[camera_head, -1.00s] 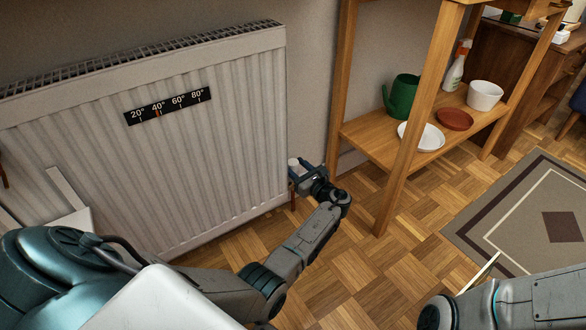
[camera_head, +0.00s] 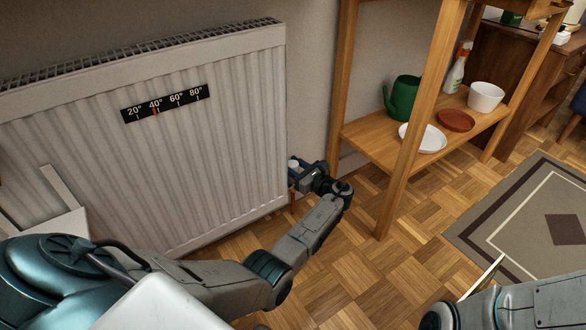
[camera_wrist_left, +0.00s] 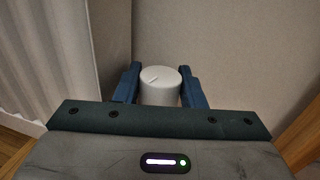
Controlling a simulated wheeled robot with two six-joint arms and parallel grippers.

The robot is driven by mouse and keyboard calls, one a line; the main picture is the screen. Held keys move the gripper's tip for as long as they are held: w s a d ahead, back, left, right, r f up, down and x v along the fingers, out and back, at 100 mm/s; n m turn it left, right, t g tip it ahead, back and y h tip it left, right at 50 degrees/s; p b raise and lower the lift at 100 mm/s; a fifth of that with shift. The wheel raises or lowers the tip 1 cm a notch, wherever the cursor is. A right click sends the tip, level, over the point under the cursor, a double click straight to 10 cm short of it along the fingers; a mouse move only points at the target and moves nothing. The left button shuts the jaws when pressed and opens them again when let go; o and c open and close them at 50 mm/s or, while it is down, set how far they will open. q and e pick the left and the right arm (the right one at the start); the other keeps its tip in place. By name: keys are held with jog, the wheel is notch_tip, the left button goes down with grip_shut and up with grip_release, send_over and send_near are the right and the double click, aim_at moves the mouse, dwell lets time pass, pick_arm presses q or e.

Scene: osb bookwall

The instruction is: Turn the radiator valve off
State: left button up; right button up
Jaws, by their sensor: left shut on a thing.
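The white radiator (camera_head: 150,140) stands against the wall at the left in the head view. Its round white valve knob (camera_wrist_left: 160,84) sits between the fingers of my left gripper (camera_wrist_left: 160,92) in the left wrist view. A short groove-like mark on the knob's top slants up to the right. In the head view my left gripper (camera_head: 298,172) is shut on the knob at the radiator's lower right side, and a small part of the knob (camera_head: 293,163) shows. A black temperature strip (camera_head: 166,103) on the radiator has a reddish mark near 40°. My right gripper is outside the view.
A wooden shelf (camera_head: 372,141) stands just right of the valve, its front post (camera_head: 422,130) near my left arm. It holds a green watering can (camera_head: 403,97), a white plate (camera_head: 424,138) and a white pot (camera_head: 486,97). A rug (camera_head: 520,225) lies at the right.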

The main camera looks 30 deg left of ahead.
pick_arm(q)
jog(key=n+g+b, duration=0.1)
jog(key=g, duration=0.1)
jog(key=shift+w+f+n+g+b, duration=0.1)
jog(key=shift+f+n+g+b, duration=0.1)
jog(key=shift+n+g+b, duration=0.2)
jog(key=shift+r+n+g+b, duration=0.15)
jog(key=shift+n+g+b, duration=0.25)
jog(key=shift+n+g, duration=0.3)
jog(key=o, duration=0.7)
jog(key=shift+c, duration=0.2)
